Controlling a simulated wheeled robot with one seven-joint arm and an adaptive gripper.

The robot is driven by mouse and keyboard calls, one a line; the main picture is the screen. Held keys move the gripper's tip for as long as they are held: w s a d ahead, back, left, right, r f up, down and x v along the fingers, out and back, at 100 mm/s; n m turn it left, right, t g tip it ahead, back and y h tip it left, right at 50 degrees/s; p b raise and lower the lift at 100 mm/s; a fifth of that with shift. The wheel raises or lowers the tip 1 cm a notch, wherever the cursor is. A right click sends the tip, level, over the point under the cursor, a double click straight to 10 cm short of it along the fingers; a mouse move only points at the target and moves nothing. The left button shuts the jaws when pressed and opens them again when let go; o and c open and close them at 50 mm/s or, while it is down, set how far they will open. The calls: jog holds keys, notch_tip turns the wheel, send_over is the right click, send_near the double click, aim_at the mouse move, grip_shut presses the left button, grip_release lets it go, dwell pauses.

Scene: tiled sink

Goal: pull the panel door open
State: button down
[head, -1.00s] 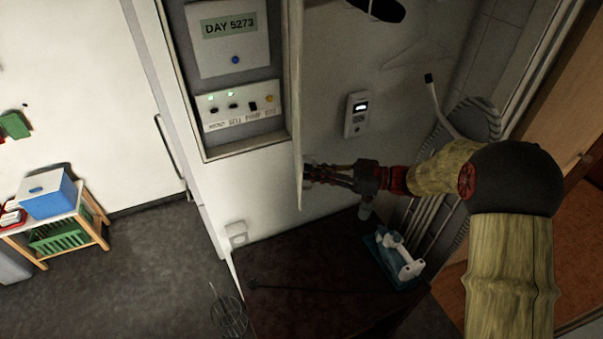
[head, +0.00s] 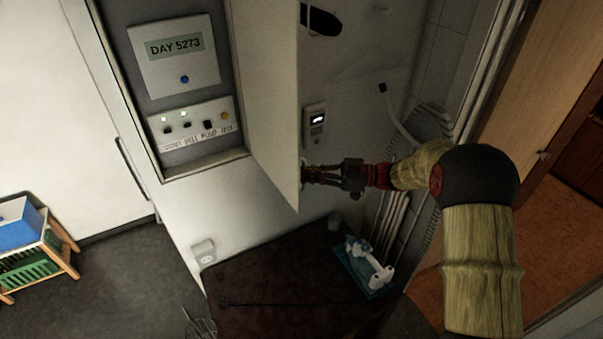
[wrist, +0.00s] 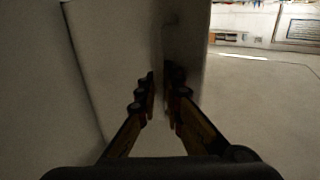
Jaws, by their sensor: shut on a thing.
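The panel door (head: 262,88) is a pale flat door hinged at the right side of the wall cabinet (head: 170,172). It stands open at an angle, and the display and switches inside show. My gripper (head: 308,174) is at the door's free lower right edge. In the wrist view the door (wrist: 185,50) runs edge-on between the two fingers of my gripper (wrist: 162,100), which are shut on it. The exact contact spot is dark and partly hidden.
A small wall device (head: 314,126) hangs behind the door. A dark table (head: 270,270) below holds a blue-and-white item (head: 368,268). A wall outlet (head: 203,252) is at lower left. A shelf with a blue box (head: 18,225) stands at far left.

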jog(key=c, duration=2.3)
grip_release()
jog(key=shift+r, duration=0.1)
jog(key=d, duration=1.2)
